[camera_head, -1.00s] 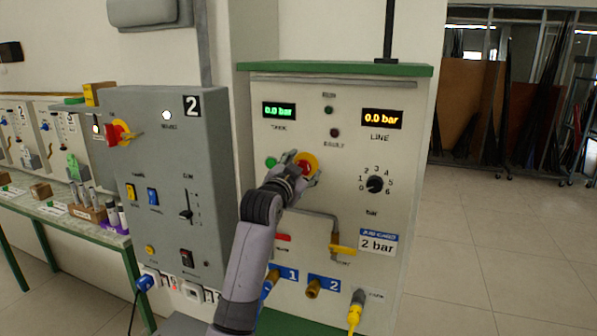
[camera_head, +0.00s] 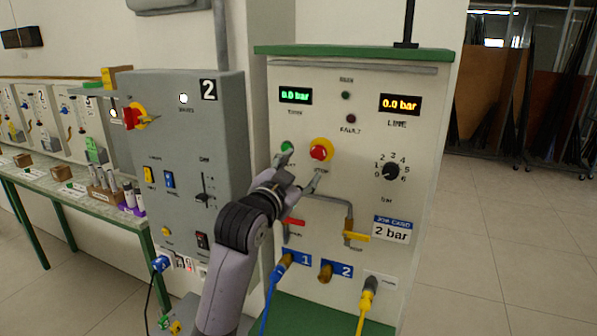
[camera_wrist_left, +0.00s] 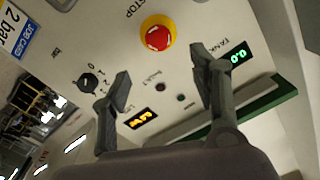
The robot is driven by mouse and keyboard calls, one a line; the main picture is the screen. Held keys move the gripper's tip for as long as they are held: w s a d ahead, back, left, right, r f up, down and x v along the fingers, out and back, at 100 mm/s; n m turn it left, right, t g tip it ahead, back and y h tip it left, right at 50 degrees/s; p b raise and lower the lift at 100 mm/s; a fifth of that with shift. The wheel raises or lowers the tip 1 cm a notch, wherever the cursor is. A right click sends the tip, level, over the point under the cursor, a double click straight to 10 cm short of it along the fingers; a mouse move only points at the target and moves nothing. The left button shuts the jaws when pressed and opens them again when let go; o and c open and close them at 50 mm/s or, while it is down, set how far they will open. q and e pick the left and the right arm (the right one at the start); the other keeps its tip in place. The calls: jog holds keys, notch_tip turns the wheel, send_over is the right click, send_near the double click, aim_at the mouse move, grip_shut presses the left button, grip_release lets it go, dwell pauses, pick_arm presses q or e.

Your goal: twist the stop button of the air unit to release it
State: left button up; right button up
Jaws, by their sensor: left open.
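The red stop button (camera_head: 319,152) with its yellow collar sits on the front of the air unit (camera_head: 420,120), and it also shows in the left wrist view (camera_wrist_left: 158,38) beside the word STOP. My left gripper (camera_head: 302,168) is open and empty, below and left of the button in the head view. In the left wrist view its two fingers (camera_wrist_left: 160,85) stand apart, and the button shows beyond the gap between them. The fingers look clear of the button. My right gripper is not in view.
Near the button are a green button (camera_head: 287,147), a pressure dial (camera_head: 391,171), a red valve lever (camera_head: 293,222) and a yellow one (camera_head: 356,236). A grey cabinet (camera_head: 235,120) stands to the left. Blue and yellow hoses hang from the lower ports. Open floor lies at the right.

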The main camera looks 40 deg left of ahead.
aim_at(317, 154)
pick_arm(q)
jog(key=s+m+b, duration=0.4)
jog(key=m+b, duration=0.2)
jog(key=m, duration=0.2)
jog(key=p+x, duration=0.2)
jog(key=x, duration=0.3)
jog(key=p+x, duration=0.2)
jog(key=x, duration=0.3)
jog(key=p+x, duration=0.2)
jog(key=x, duration=0.3)
jog(key=shift+w+d+f, duration=0.15)
jog(key=shift+d, duration=0.25)
jog(key=shift+w+a+f, duration=0.1)
jog(key=shift+w+a, duration=0.05)
jog(key=shift+w, duration=0.55)
jog(key=shift+c, duration=0.5)
